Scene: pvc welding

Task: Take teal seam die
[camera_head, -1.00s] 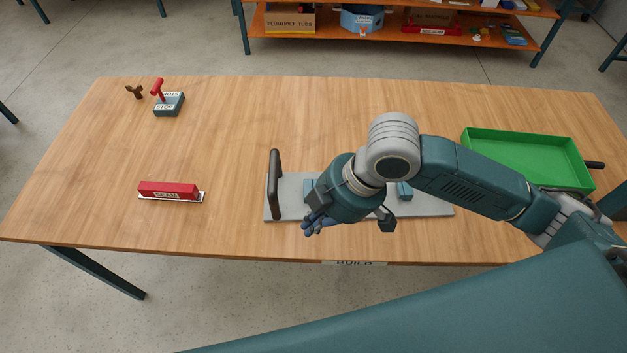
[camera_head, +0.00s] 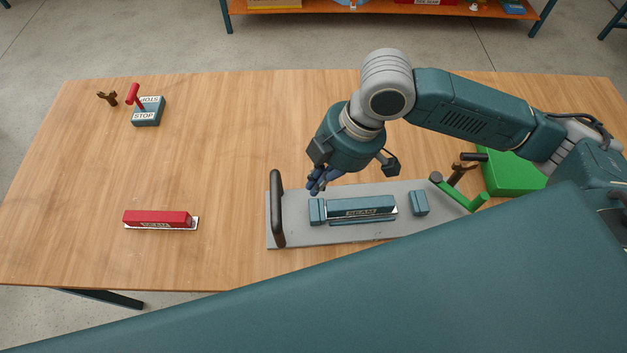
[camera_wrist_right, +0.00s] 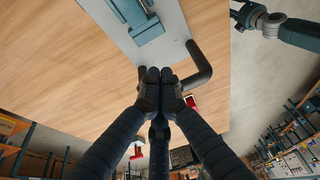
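The teal seam die (camera_head: 360,207), a long block with a SEAM label, lies on the grey plate (camera_head: 295,236) in the head view. Small teal blocks stand at its left (camera_head: 317,211) and right (camera_head: 420,203) ends. My right gripper (camera_head: 318,183) is above the plate, over the far side near the die's left end, apart from it and holding nothing. In the right wrist view its fingertips (camera_wrist_right: 158,76) look close together, but I cannot tell how far shut it is. Teal parts on the plate (camera_wrist_right: 147,28) show at the top there.
A dark upright handle (camera_head: 277,208) stands at the plate's left end. A red die (camera_head: 157,218) lies on a white strip at left. A teal stop box (camera_head: 147,115) with red lever is behind. A green L-shaped piece (camera_head: 462,193) and green box (camera_head: 512,172) are at right.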

